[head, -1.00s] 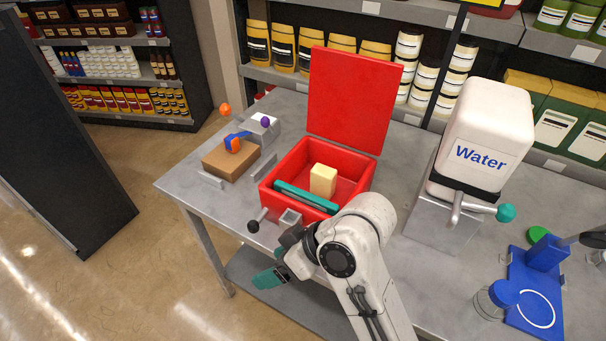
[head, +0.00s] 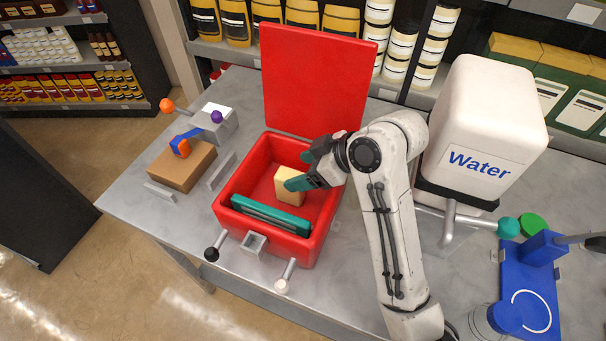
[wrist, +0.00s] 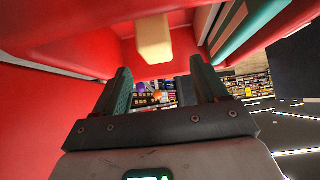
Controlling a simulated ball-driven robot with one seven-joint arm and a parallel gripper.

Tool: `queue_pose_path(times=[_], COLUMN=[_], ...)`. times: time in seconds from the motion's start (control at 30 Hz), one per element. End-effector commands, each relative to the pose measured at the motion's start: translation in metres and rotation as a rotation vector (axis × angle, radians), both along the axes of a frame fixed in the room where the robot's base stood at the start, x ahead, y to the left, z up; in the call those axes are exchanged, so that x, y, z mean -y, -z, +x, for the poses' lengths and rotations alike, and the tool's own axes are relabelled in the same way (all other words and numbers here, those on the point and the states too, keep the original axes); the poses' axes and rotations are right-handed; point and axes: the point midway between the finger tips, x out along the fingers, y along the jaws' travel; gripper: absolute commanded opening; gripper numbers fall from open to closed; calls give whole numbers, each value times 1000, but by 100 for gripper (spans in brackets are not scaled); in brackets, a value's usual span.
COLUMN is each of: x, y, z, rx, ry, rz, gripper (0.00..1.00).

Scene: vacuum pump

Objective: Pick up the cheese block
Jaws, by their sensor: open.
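The cheese block (head: 287,190) is a pale yellow block standing inside the open red box (head: 229,189). It also shows in the wrist view (wrist: 154,40), above the gap between my fingertips. My gripper (head: 298,170) is open and reaches into the box from the right. In the head view, one teal finger covers part of the cheese block's upper right. In the wrist view, both fingers of my gripper (wrist: 160,66) are spread with nothing held between them. Whether the fingers touch the block cannot be told.
The box's red lid (head: 315,80) stands raised at the back. A teal bar (head: 270,215) lies along the box's near inner side. A white water container (head: 490,120) stands to the right of my arm. A brown block (head: 182,166) sits to the left.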

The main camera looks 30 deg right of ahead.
Motion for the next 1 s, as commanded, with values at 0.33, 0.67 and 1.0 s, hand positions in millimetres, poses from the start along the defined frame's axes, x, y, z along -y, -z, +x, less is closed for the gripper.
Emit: queue_pose_path(times=[0.33, 0.67, 1.0], x=[-9, -29, -31], y=[22, 52, 57], z=[13, 35, 39], rx=[-4, -3, -1], ry=[-8, -8, -6], rz=[-14, -13, -13], gripper=[72, 72, 71])
